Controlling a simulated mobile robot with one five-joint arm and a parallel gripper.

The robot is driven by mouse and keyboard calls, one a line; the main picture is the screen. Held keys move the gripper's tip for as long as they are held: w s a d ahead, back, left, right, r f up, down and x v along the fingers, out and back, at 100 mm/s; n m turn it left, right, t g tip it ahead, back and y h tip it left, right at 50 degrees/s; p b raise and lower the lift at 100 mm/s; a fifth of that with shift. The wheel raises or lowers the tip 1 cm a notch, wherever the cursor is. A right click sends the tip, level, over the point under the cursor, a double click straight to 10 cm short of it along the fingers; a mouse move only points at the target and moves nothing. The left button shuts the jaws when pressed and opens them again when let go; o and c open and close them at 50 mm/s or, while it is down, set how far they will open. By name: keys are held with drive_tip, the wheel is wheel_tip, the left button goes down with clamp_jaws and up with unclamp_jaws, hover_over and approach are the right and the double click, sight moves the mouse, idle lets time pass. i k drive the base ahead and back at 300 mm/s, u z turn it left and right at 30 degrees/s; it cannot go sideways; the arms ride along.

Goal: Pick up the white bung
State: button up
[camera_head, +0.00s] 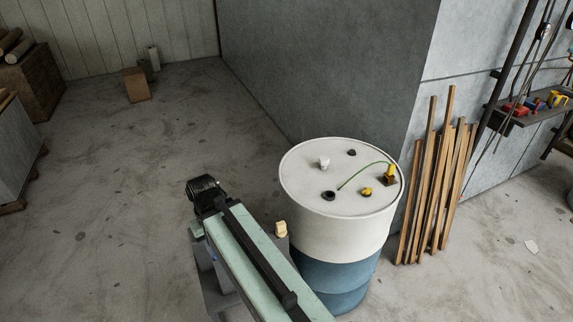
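The white bung (323,161) is a small pale piece standing on the pale lid of a drum (325,239), left of the lid's middle. It is apart from the other items on the lid. My arm, a pale green and black link, reaches up from the bottom edge to the left of the drum, with a black joint at its far end. I cannot make out my gripper's fingers, and nothing of mine touches the bung.
The lid also bears a dark ring (328,195), a yellow piece (366,191), a small dark piece (351,153), a thin green cord (357,174) and a yellow-and-brown item (390,173). Wooden planks (436,185) lean right of the drum. A grey wall stands behind.

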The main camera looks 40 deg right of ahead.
sight(324, 160)
drive_tip(key=u, duration=2.7)
drive_tip(key=k, duration=2.45)
drive_tip(key=z, duration=0.85)
drive_tip(key=i, duration=1.05)
drive_tip(key=u, duration=0.05)
